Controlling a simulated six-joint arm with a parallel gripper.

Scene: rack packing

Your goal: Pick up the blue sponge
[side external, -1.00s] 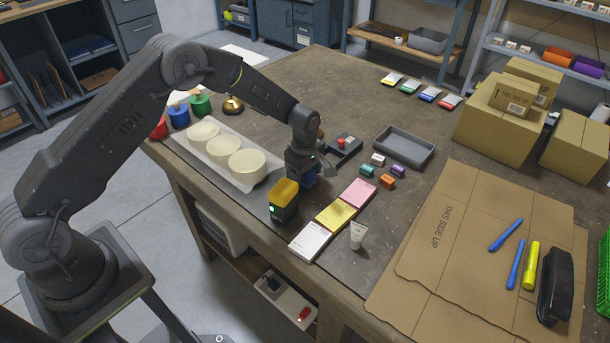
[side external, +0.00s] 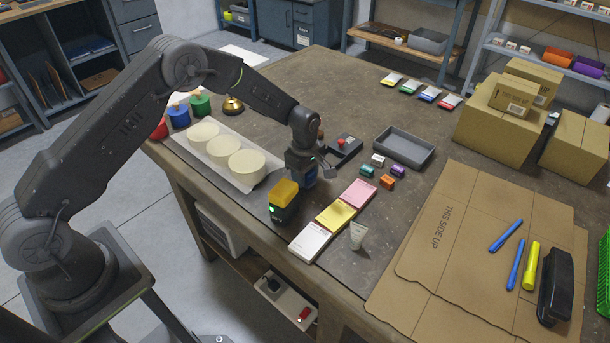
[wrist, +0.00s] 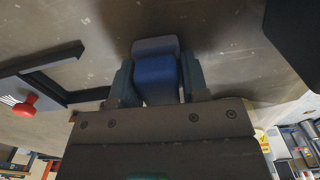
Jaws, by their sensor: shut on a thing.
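The blue sponge (wrist: 156,76) sits between the two fingers of my gripper (wrist: 157,85) in the wrist view, with a finger against each side. In the side external view my gripper (side external: 310,172) points down over the table, and only a small part of the blue sponge (side external: 309,180) shows below it. My gripper is shut on the sponge. I cannot tell how far the sponge is above the table.
A yellow-topped dark container (side external: 284,201) stands just in front of my gripper. Pink, yellow and white pads (side external: 335,216) lie to the right. A grey tray (side external: 404,144) and small coloured blocks are behind them.

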